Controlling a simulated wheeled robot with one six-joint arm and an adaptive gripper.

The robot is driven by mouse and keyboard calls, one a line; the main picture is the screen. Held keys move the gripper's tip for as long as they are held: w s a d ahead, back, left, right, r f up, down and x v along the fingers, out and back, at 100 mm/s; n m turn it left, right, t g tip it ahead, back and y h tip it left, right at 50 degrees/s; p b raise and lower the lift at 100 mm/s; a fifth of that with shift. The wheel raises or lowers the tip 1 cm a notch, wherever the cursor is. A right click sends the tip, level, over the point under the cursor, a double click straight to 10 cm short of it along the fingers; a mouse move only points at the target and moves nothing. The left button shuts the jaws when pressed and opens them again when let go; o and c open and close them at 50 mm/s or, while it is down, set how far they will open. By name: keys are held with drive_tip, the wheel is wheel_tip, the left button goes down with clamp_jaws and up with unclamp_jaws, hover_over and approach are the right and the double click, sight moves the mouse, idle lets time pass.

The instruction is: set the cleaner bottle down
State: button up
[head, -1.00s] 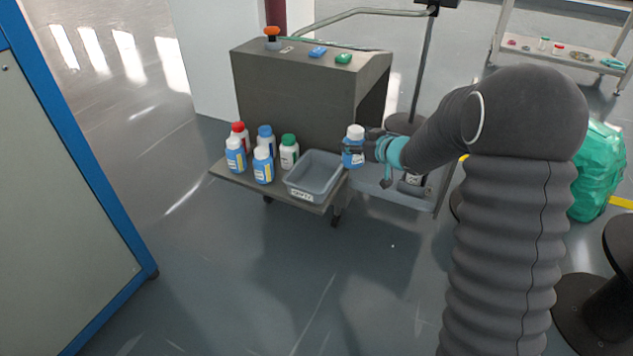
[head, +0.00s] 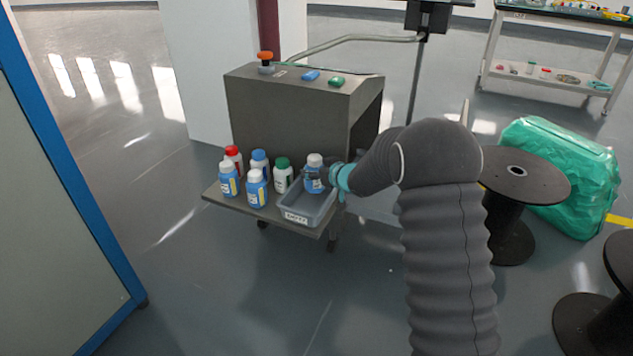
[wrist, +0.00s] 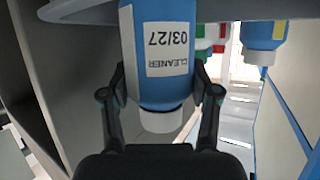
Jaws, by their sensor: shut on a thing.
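The cleaner bottle (head: 314,178), blue with a white cap, is upright at the grey tray (head: 322,218) on the cart's shelf. My gripper (head: 329,178) is shut on it from the right. In the wrist view the picture is upside down: the bottle (wrist: 166,50) shows its label "CLEANER 03/27" between the two fingers of my gripper (wrist: 160,95), cap downward in the picture. The bottle's base is cut off or hidden at the top there. I cannot tell whether it touches the tray floor.
Several bottles stand left of the tray: a white-capped blue one (head: 256,190), a green-capped white one (head: 283,178) and a red-capped one (head: 233,158) among them. The dark cart housing (head: 290,115) rises behind. A cable spool (head: 515,185) and green wrapped bundle (head: 565,175) stand right.

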drive_tip(key=shift+f+b, duration=0.4)
drive_tip(key=shift+f, duration=1.3)
drive_tip(key=shift+f, duration=0.15)
drive_tip(key=o, duration=1.3)
drive_tip(key=shift+o, duration=0.2)
drive_tip(key=p+v, duration=0.1)
drive_tip(key=v, duration=1.1)
drive_tip(key=shift+r, duration=0.2)
